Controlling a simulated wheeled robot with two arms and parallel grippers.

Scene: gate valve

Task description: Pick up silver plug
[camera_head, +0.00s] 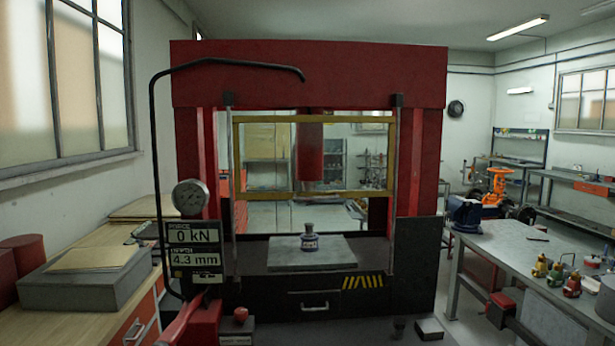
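A small object with a silvery top and a bluish ring low on it (310,238) stands upright on the grey plate (285,258) of the red press. It looks like the silver plug, but it is too small to be sure. The press ram (309,155) hangs above it with a clear gap between. Neither of my grippers shows in this view.
A yellow-framed guard (391,160) spans the press (300,75) opening above the plate. A wooden bench with a grey block (85,280) stands at left. A grey workbench with a blue vise (466,213) and small valves (556,273) stands at right.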

